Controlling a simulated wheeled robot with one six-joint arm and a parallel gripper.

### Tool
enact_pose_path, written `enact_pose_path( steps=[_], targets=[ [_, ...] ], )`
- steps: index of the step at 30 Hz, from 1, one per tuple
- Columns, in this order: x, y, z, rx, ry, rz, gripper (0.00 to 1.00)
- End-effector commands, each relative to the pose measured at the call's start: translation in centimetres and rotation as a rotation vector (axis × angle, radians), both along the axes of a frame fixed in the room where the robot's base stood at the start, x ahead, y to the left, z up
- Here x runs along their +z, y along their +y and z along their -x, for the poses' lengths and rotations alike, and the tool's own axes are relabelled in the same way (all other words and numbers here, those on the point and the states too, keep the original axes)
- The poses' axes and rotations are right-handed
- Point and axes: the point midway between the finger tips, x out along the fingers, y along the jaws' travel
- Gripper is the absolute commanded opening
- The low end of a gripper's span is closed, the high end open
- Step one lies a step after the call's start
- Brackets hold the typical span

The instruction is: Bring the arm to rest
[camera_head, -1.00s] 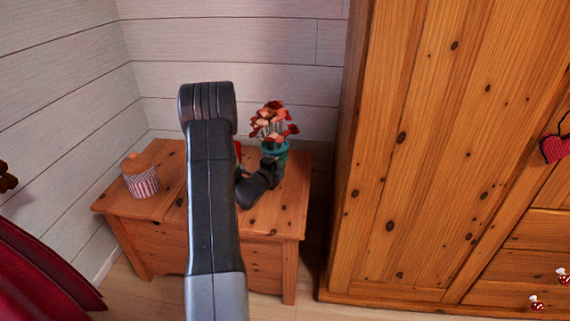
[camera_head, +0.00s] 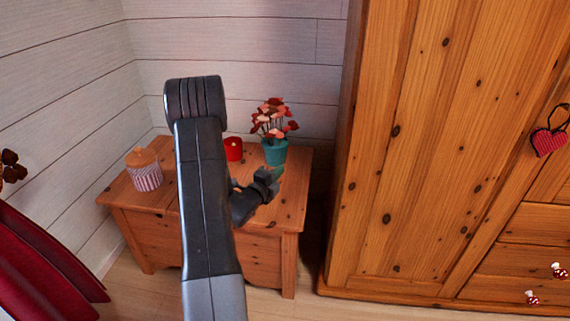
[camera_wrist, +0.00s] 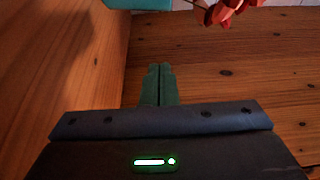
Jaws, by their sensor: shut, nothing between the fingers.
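My arm rises across the middle of the head view and bends down behind itself. My gripper (camera_head: 277,172) is in front of the teal flower pot (camera_head: 274,152) and above the wooden chest (camera_head: 262,218). In the wrist view the two dark green fingers (camera_wrist: 158,84) lie together with nothing between them. The pot's edge (camera_wrist: 122,4) shows at the top of that view. I cannot tell the exact gap between the fingertips and the pot.
On the chest stand a striped jar (camera_head: 145,175) with an orange lid and a red candle (camera_head: 233,149), close to my arm. Red flowers (camera_head: 273,119) fill the pot. A tall wooden wardrobe (camera_head: 420,150) stands at right, and red cloth (camera_head: 45,270) hangs at lower left.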

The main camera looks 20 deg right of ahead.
Motion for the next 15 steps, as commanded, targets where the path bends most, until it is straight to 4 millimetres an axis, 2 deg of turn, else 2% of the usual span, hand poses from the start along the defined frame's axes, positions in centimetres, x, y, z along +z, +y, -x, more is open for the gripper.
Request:
enact_pose_path(
  steps=[4, 15],
  targets=[
    [0.03, 1.13, 0.8, 0.001, 0.002, 0.0, 0.0],
    [-0.03, 1.34, 1.03, -0.001, -0.001, 0.001, 0.0]
  ],
)
